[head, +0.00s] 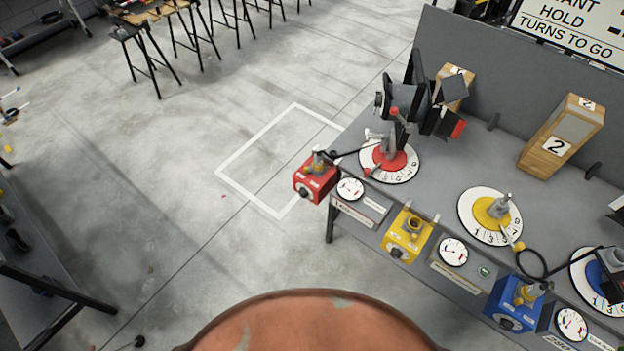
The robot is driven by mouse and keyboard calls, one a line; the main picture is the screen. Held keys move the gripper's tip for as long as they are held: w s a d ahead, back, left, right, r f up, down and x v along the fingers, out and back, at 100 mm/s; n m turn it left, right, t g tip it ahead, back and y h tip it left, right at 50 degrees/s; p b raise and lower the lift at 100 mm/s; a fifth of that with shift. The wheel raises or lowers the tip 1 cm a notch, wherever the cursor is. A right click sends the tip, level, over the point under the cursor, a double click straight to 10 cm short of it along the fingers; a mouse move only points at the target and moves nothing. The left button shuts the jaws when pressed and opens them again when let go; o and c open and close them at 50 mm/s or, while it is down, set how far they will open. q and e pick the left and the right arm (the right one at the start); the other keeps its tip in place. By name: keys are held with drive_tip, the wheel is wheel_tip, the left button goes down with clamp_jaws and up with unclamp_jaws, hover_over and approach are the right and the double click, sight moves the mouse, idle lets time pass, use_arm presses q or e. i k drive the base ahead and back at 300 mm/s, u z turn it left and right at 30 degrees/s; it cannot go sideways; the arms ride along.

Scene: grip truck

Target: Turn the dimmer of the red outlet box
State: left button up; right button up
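The red outlet box (315,180) sits at the left front corner of the grey table. A dark round dimmer knob (304,194) shows on its front face. Brass-coloured fittings stand on its top, and a black cable runs from there toward the lamp on the red dial. The knob's pointer direction is too small to read. Neither of my grippers is in the head view, so I cannot see whether they are open or shut.
The grey table (440,185) holds a yellow box (408,238), a blue box (514,303), numbered dials, gauges and wooden blocks. A black lamp (405,100) stands on the red dial (390,160).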

sight(302, 192)
drive_tip(key=u, duration=1.4)
drive_tip(key=i, duration=1.75)
drive_tip(key=z, duration=3.65)
